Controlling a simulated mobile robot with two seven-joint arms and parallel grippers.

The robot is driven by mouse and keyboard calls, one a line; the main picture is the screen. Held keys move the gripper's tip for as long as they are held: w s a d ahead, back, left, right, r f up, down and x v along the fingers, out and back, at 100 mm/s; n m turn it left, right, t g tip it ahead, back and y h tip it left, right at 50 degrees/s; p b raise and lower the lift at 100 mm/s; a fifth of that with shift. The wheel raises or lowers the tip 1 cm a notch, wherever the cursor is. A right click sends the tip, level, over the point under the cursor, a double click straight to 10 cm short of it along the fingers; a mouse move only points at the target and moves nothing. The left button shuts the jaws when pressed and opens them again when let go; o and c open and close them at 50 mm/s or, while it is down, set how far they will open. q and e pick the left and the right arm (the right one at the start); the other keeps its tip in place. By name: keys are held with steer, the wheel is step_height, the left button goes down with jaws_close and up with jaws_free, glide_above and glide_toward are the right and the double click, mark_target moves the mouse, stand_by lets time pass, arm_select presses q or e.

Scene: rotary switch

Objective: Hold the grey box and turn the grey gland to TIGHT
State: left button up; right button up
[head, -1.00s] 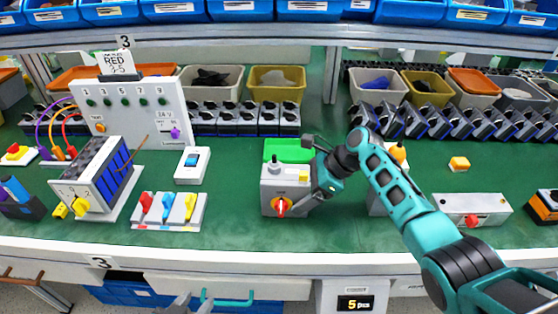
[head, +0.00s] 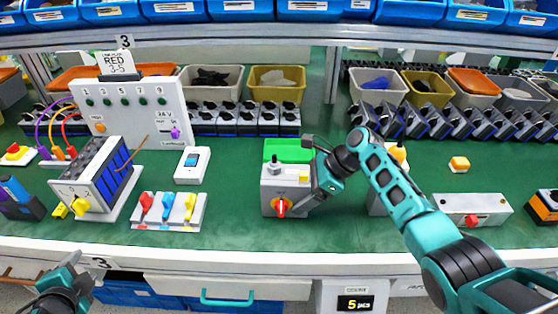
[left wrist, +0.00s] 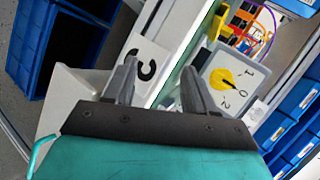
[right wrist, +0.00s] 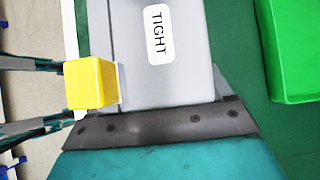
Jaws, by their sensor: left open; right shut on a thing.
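The right wrist view shows the box's grey face (right wrist: 150,90) with a TIGHT label; the gland is not clear there. My left gripper (head: 72,272) is open and empty at the lower left, in front of the bench edge, far from the box.
A green bin (head: 288,150) is right behind the box. Red, blue and yellow levers (head: 168,210) and a white switch box (head: 192,165) stand to its left. A block with a yellow knob (head: 92,180) is further left. Bare bench lies between levers and box.

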arm_select(q)
steer(key=w+a+r+y, duration=0.3)
steer(key=a+r, duration=0.5)
steer(key=r, duration=0.1)
steer(key=w+a+r+n+y, duration=0.15)
steer(key=a+r+y, duration=0.25)
steer(key=a+r, duration=0.4)
steer(key=w+a+r+m+y, duration=0.1)
steer(key=w+a+r+y, duration=0.25)
steer(key=a+r, duration=0.55)
steer(key=w+d+f+n+g+h, duration=0.1)
steer(key=w+d+f+n+h, duration=0.2)
steer(key=w+d, duration=0.45)
steer(key=w+d+f+n+h, duration=0.1)
steer(key=w+d+f+h, duration=0.3)
steer(key=d, duration=0.7)
steer(key=w+d+f+n+g+h, duration=0.1)
steer(key=w+d+h, duration=0.4)
steer(key=d, duration=0.4)
step_height(320, 180, up, 4)
steer(key=m+g+h, duration=0.6)
steer(key=h, duration=0.2)
glide_above(271, 164)
steer(key=shift+s+a+r, duration=0.1)
steer(key=shift+a+r, duration=0.05)
steer(key=shift+r, duration=0.05)
steer(key=shift+f, duration=4.3)
